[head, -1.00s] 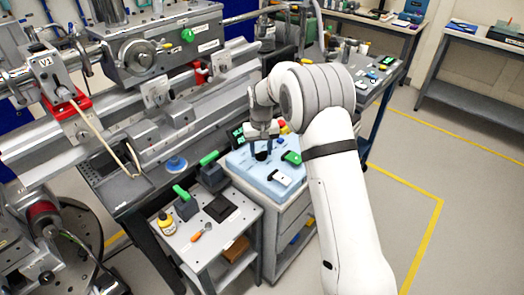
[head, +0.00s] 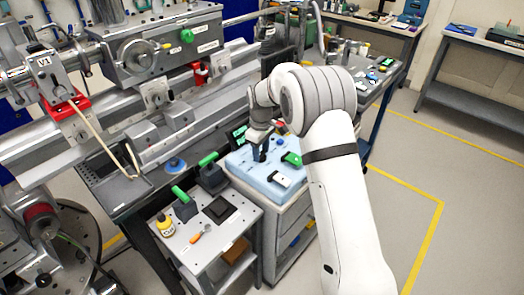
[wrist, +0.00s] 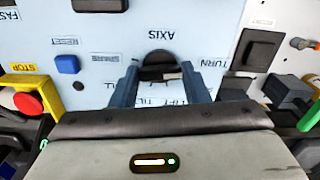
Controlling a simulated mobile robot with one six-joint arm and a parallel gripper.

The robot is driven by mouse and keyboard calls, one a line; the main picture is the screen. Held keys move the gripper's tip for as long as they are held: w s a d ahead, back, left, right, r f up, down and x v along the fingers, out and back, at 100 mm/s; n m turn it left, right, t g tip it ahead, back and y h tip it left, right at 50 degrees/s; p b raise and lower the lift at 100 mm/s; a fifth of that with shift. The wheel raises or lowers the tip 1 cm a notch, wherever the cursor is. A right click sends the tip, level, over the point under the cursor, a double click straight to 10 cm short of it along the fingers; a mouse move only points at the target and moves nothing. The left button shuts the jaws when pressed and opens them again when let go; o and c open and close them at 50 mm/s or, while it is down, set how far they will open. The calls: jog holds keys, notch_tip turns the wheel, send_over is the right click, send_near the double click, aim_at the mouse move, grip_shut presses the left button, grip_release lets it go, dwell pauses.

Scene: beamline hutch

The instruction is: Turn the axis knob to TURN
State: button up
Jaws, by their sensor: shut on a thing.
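The axis knob (wrist: 158,66) is a dark round knob below the upside-down AXIS label (wrist: 159,34) on a pale blue panel (wrist: 110,30) in the wrist view. My gripper (wrist: 159,73) is shut on the knob, with one blue-grey finger on each side. The TURN label (wrist: 215,63) is right of the knob in this view. Words reading LIFT and TILT are partly hidden below it. Where the knob points is unclear. In the head view my gripper (head: 261,152) reaches down onto the panel top (head: 243,166), and the knob is hidden there.
In the wrist view a blue button (wrist: 67,64) and a red STOP button (wrist: 27,104) in a yellow housing are left of the knob. A dark square block (wrist: 258,48) is at right.

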aim_at(261, 153)
jog(key=shift+s+f+n, duration=0.15)
jog(key=shift+n, duration=0.15)
jog(key=o, duration=1)
jog(key=shift+r, duration=0.2)
notch_tip(261, 153, up, 7)
jog(key=shift+f, duration=0.1)
jog(key=shift+r, duration=0.4)
